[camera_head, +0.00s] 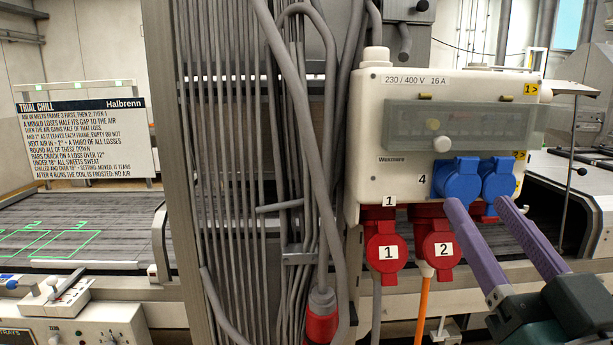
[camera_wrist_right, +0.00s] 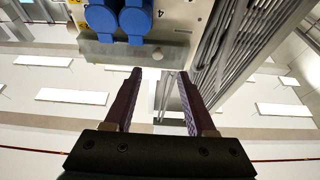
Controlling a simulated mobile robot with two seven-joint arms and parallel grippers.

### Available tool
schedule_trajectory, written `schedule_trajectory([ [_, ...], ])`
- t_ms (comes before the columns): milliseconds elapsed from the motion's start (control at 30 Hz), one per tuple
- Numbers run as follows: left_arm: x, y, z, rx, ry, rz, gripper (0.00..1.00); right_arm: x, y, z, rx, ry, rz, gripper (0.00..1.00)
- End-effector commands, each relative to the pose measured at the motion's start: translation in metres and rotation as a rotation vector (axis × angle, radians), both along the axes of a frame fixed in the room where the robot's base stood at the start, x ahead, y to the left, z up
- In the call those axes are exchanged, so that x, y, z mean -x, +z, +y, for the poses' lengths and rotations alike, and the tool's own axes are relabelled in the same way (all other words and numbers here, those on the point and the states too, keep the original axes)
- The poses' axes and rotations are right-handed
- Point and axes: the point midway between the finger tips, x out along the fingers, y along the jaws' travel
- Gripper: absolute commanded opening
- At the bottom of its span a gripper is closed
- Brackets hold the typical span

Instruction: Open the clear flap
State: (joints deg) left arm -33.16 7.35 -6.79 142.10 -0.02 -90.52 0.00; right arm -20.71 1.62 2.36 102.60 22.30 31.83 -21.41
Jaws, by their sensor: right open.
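The clear flap (camera_head: 468,124) is a long, see-through cover with a round pale knob (camera_head: 442,144) at its lower middle. It lies down over the upper front of the cream socket box (camera_head: 395,180). My right gripper (camera_head: 477,203) has two purple fingers spread apart with nothing between them. In the head view its fingertips appear below the flap, overlapping the lower parts of the blue sockets (camera_head: 457,180). The wrist view shows the box upside down, with the flap (camera_wrist_right: 130,52) beyond the open fingers (camera_wrist_right: 160,72). Contact cannot be told. My left gripper is out of view.
Red sockets marked 1 (camera_head: 386,250) and 2 (camera_head: 441,246) hang under the box with cables. A ribbed grey column (camera_head: 205,130) with thick hoses stands left of it. A text board (camera_head: 85,138) is at far left. A conveyor (camera_head: 525,235) runs behind.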

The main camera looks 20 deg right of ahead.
Motion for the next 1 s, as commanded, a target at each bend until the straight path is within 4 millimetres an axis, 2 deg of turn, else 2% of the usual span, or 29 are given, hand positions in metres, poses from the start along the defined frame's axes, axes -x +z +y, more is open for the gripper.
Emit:
schedule_trajectory([
  [133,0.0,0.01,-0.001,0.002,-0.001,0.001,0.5,-0.011,0.011,-0.005,0.002,-0.009,-0.016,0.56],
  [400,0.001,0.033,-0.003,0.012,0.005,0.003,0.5,-0.058,0.032,-0.015,0.002,-0.007,-0.014,0.56],
  [600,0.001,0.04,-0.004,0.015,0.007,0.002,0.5,-0.081,0.04,-0.021,0.002,-0.006,-0.013,0.56],
  [967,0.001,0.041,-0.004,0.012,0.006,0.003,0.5,-0.087,0.04,-0.023,0.001,-0.006,-0.011,0.56],
  [1000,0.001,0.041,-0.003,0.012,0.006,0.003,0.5,-0.087,0.04,-0.023,0.001,-0.006,-0.011,0.54],
])
